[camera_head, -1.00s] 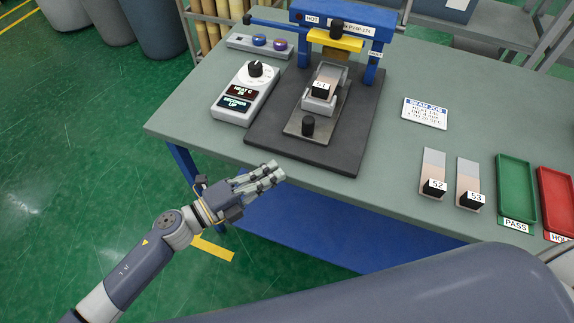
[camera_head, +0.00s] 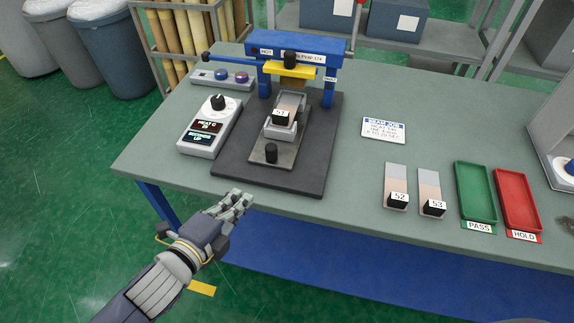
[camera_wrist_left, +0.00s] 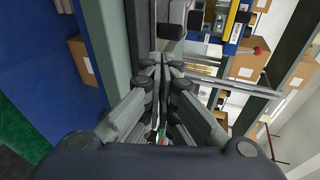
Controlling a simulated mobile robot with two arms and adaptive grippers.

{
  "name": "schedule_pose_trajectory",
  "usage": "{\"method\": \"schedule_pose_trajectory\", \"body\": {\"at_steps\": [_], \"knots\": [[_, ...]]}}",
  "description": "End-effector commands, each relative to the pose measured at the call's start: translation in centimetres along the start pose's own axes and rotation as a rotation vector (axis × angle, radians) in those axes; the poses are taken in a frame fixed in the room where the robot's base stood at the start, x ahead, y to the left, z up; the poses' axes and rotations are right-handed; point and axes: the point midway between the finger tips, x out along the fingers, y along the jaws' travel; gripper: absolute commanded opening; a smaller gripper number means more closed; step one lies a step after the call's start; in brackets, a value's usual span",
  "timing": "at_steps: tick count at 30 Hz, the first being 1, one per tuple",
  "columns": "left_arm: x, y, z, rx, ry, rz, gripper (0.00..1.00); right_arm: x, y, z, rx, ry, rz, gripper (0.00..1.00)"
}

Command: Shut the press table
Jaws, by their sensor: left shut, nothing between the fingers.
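The press has a blue frame (camera_head: 300,45) with a yellow crossbar (camera_head: 291,70) and stands on a dark base plate (camera_head: 235,167). My left gripper (camera_head: 238,200) is shut and empty, at the table's front edge, in front of the base plate and apart from the knob. In the left wrist view its fingers (camera_wrist_left: 160,100) are together. My right gripper is not in view.
A control box with a dial (camera_head: 210,125) stands left of the press. Samples 52 (camera_head: 397,187) and 53 (camera_head: 430,192), a green PASS tray (camera_head: 476,192) and a red HOLD tray (camera_head: 517,200) lie to the right. A job card (camera_head: 384,129) lies behind them.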

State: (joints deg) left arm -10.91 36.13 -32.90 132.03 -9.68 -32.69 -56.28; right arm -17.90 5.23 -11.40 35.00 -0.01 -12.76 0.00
Motion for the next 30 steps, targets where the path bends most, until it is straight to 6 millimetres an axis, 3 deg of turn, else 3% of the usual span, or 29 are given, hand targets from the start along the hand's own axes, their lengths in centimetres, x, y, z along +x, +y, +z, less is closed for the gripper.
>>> {"method": "schedule_pose_trajectory", "body": {"at_steps": [5, 9, 21, 30], "knots": [[1.5, -0.1, 0.1, -0.001, -0.003, 0.004, 0.0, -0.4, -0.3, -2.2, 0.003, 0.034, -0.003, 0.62], [4.0, -0.2, 0.0, -0.003, -0.003, 0.003, 0.0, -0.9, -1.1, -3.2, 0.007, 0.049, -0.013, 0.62], [11.3, -0.7, 0.0, -0.001, -0.002, 0.002, 0.0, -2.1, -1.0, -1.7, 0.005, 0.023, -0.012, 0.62], [13.6, -1.1, 0.0, 0.0, -0.001, 0.003, 0.0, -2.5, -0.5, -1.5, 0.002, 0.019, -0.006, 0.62]]}}
